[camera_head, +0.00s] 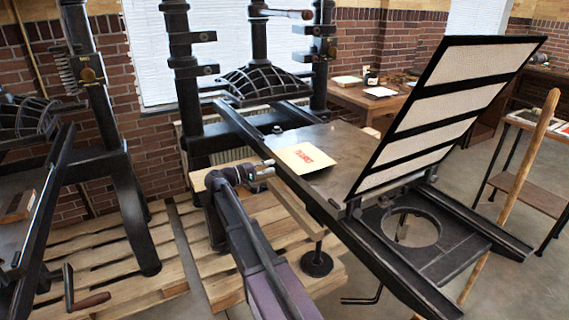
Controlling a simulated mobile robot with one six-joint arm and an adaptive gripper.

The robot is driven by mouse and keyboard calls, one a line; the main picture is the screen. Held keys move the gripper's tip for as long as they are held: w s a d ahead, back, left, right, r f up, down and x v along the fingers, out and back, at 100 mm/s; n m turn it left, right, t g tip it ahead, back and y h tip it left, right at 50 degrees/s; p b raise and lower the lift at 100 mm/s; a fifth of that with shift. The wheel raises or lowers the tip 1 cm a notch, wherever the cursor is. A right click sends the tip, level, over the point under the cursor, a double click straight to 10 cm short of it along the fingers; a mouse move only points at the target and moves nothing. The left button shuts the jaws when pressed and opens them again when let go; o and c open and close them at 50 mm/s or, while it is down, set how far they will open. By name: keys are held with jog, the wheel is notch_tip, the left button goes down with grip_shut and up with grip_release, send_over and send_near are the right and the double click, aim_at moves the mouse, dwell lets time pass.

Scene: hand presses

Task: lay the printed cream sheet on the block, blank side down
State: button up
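The cream sheet (303,158) shows red print on its upward face. It appears at the near left part of the dark flat press bed (345,138), close to the bed's left edge. I cannot tell whether it rests flat or is slightly raised. No separate block can be made out; anything under the sheet is hidden. My gripper (267,169), at the end of my purple-grey arm, is just left of and below the sheet's near left edge. Its fingers are too small to read, and I cannot tell whether they touch the sheet.
A hinged frame with pale panels (450,100) stands tilted open right of the bed. The press's domed platen (262,84) and columns stand behind. Dark rails (480,218) run toward the front right. A second press stands left on wooden pallets (110,250). A wooden table (365,98) is behind.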

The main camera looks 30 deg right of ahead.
aim_at(285, 162)
jog(key=shift+w+d, duration=0.1)
jog(key=shift+d, duration=3.25)
grip_shut()
notch_tip(285, 162, up, 3)
jog(key=p, duration=0.3)
jog(key=shift+a, duration=0.1)
jog(key=a+r+p, duration=0.3)
jog(key=a, duration=0.3)
jog(key=shift+a, duration=0.4)
